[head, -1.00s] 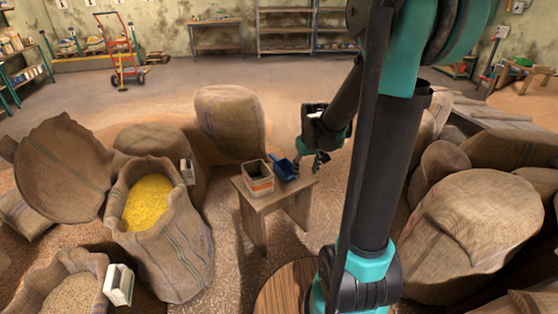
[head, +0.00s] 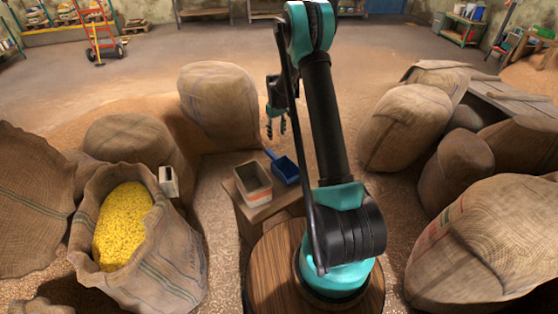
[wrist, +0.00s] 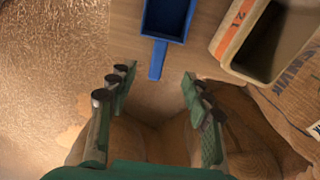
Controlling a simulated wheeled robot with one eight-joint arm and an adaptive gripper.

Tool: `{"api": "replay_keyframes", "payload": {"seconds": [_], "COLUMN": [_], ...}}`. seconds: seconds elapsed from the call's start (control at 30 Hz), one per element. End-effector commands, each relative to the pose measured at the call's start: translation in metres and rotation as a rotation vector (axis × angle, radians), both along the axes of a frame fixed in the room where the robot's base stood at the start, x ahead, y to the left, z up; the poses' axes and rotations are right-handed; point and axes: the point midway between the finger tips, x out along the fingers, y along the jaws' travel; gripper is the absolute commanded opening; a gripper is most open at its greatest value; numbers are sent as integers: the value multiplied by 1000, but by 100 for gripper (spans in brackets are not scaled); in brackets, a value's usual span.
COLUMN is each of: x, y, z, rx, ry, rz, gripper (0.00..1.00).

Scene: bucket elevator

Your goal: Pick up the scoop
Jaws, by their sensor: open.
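The blue scoop (head: 283,169) lies on a small wooden table (head: 258,211), right of a tin box. In the wrist view the scoop (wrist: 167,22) is at the top, its handle (wrist: 157,60) pointing down toward my gripper. My gripper (head: 276,128) points down above the far side of the table, apart from the scoop. In the wrist view my gripper (wrist: 155,85) is open and empty, with the handle end just beyond and between the fingertips.
An open tin box (head: 252,184) with an orange band stands close beside the scoop. A sack of yellow grain (head: 125,222) is at left. A full sack (head: 218,105) stands behind the table. More sacks (head: 408,125) are at right.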

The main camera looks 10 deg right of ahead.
Motion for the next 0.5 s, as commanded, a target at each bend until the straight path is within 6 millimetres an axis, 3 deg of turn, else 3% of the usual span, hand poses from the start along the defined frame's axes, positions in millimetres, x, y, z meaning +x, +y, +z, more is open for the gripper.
{"api": "replay_keyframes", "payload": {"seconds": [0.17,0.5], "x": [2,2], "y": [0,1], "z": [-18,-85], "rx": [0,-1], "ry": [4,3], "rz": [5,4], "gripper": [50,50]}}
